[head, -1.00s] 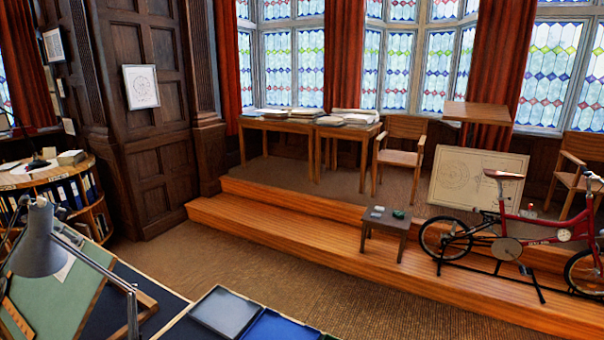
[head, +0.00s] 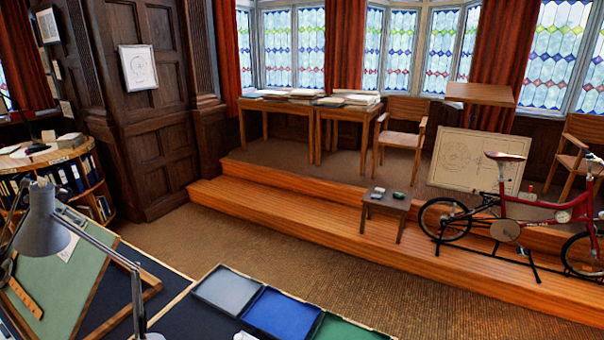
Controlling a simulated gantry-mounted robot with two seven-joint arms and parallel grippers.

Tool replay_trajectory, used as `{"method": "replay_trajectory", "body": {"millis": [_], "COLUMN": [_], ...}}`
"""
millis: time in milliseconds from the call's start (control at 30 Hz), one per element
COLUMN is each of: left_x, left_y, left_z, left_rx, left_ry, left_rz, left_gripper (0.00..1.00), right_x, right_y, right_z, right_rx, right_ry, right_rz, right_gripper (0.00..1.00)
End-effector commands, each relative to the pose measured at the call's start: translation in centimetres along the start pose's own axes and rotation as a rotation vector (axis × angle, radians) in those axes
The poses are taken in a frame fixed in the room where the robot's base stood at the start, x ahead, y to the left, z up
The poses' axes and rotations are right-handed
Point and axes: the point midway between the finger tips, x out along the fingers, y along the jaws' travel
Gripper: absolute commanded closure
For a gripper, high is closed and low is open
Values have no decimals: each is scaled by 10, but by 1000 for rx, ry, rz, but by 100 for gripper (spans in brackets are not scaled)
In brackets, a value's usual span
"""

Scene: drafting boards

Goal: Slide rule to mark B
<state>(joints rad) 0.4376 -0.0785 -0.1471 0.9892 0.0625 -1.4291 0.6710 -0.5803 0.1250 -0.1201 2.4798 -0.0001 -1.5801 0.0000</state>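A green drafting board (head: 62,285) with a wooden frame lies at the lower left of the head view, on a dark desk. A wooden strip (head: 25,298), which looks like the rule, lies slantwise on the board. Its upper end is near the left picture edge. No mark B can be made out on the board. Neither of my grippers can be made out in this view.
A grey desk lamp (head: 44,232) stands in front of the board and hides part of it. Grey (head: 228,288), blue (head: 270,314) and green (head: 345,330) trays line the desk's far edge. Beyond are carpet, a wooden step (head: 300,213), a small stool (head: 386,204) and a red bicycle (head: 545,212).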

Motion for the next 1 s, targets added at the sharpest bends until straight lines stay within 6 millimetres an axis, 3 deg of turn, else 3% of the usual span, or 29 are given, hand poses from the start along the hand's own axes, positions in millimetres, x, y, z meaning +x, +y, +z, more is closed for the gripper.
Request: {"method": "replay_trajectory", "body": {"millis": [33,1000], "left_x": [7,11], "left_y": [-2,-7], "left_z": [4,-2], "left_rx": [1,4], "left_ry": [-5,-8], "left_rz": [-4,-5], "left_gripper": [100,100], "right_x": [1,4], "right_y": [0,-2], "right_z": [0,1], "right_rx": [0,8], "right_ry": [0,1], "right_rz": [0,-6], "right_gripper": [57,57]}}
